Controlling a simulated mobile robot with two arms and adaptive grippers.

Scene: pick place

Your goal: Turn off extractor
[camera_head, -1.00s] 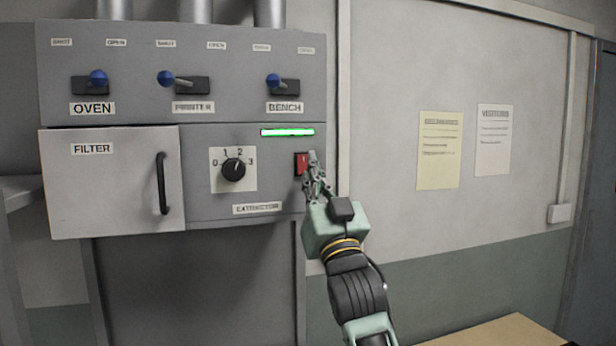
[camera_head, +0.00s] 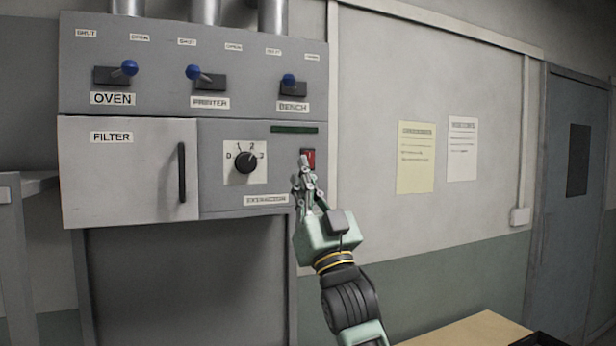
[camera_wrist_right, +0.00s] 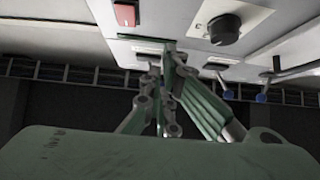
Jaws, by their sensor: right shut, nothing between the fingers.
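The grey extractor panel (camera_head: 225,205) hangs on the wall, with an EXTRACTOR label (camera_head: 266,199) low on it. Its red switch (camera_head: 308,157) is at the right side, and it also shows in the right wrist view (camera_wrist_right: 125,14). The indicator bar (camera_head: 295,129) above it is dark green and unlit. The black dial (camera_head: 246,161) sits between the filter door and the switch. My right gripper (camera_head: 304,165) is shut and empty, its tips at or just in front of the switch's lower part; contact cannot be told. My left gripper is not in view.
The FILTER door (camera_head: 130,180) is shut. Blue-knobbed OVEN (camera_head: 130,68), PRINTER (camera_head: 193,72) and BENCH (camera_head: 289,79) levers sit above. Two paper notices (camera_head: 416,158) hang on the right wall. A wooden tabletop (camera_head: 470,332) is at bottom right.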

